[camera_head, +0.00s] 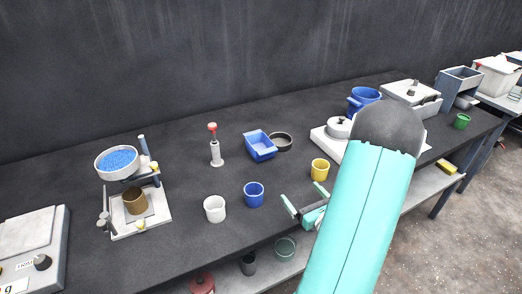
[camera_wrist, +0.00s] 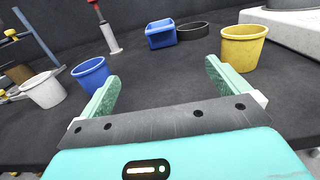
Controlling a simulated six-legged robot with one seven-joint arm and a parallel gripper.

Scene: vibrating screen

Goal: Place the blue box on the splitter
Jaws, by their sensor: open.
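The blue box (camera_head: 260,147), an open rectangular tray, sits on the dark table near the middle, beside a black round dish. It also shows in the wrist view (camera_wrist: 160,34), beyond my fingers. My gripper (camera_head: 304,197) is open and empty over the table's front edge, in front of and to the right of the box. In the wrist view my gripper (camera_wrist: 161,72) has its two green fingers spread apart with nothing between them. A grey-blue hopper-like unit (camera_head: 454,84) at the far right end of the table may be the splitter; I cannot tell for sure.
A blue cup (camera_head: 254,194), white cup (camera_head: 214,208) and yellow cup (camera_head: 320,169) stand near my gripper. A red-topped tool (camera_head: 214,146) stands left of the box. A stand with a blue-filled bowl (camera_head: 117,160) is further left. My arm hides part of the right side.

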